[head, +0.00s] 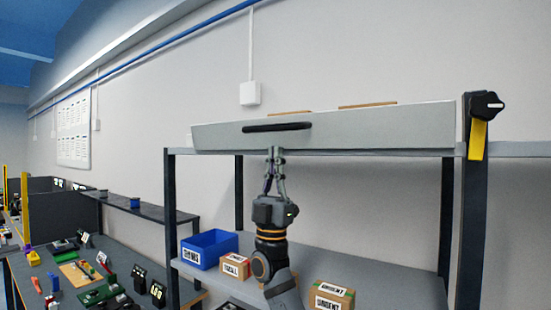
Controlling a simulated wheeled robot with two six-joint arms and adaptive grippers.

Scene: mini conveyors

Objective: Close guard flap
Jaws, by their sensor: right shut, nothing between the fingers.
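The guard flap (380,128) is a long light grey panel with a black bar handle (277,127), along the front of the upper shelf. It stands tilted, and its lower edge runs near the shelf's front edge. My right gripper (275,151) is shut and empty, pointing up just below the handle at the flap's lower edge. I cannot tell whether its fingertips touch the flap. My left gripper is not in view.
A dark post with a black knob (487,105) and yellow tag stands at the right. The lower shelf holds a blue bin (209,249), a small box (235,266) and a labelled carton (332,297). A cluttered workbench (62,270) is at the left.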

